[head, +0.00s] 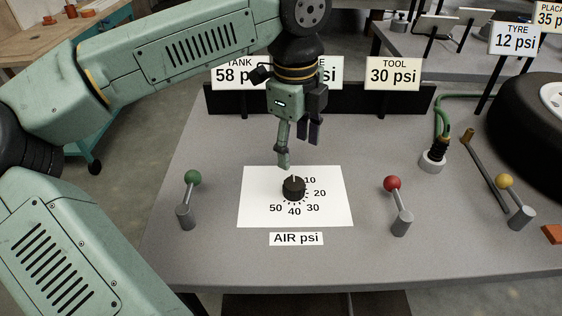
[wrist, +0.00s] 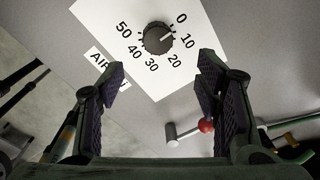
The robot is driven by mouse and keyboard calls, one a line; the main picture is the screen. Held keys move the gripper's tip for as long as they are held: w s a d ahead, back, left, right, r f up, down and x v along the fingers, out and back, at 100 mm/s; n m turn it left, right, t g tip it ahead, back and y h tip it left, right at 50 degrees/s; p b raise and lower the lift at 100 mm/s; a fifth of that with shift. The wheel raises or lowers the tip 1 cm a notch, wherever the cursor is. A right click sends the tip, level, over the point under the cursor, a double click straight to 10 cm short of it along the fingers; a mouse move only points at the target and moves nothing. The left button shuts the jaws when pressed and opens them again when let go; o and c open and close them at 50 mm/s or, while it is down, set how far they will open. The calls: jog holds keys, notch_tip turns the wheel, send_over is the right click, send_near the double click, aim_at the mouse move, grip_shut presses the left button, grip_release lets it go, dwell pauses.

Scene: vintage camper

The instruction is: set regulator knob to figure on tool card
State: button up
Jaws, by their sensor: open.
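The black regulator knob (head: 293,188) sits on a white dial sheet (head: 258,200) marked in tens up to 50, above the "AIR psi" label (head: 296,239). The knob also shows in the wrist view (wrist: 158,38), where 0 is visible too. Its white pointer mark lies on the low side, around 0 to 10; the exact reading is unclear. The TOOL card (head: 393,73) reads 30 psi.
A green-tipped lever (head: 187,203) stands left of the dial, red-tipped (head: 400,210) and yellow-tipped (head: 515,205) levers right. The TANK card (head: 234,74) reads 58 psi, the TYRE card (head: 515,38) 12 psi. A hose fitting (head: 433,160) and tyre (head: 535,125) stand at right.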

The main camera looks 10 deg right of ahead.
aim_at(294, 183)
notch_tip(294, 183, down, 11)
jog(key=shift+w+r+p, duration=0.1)
jog(key=shift+w+p, duration=0.05)
jog(key=shift+p, duration=0.8)
jog(key=shift+c, duration=0.6)
jog(key=c, duration=1.1)
jog(key=shift+o, duration=0.2)
jog(key=shift+b, duration=0.3)
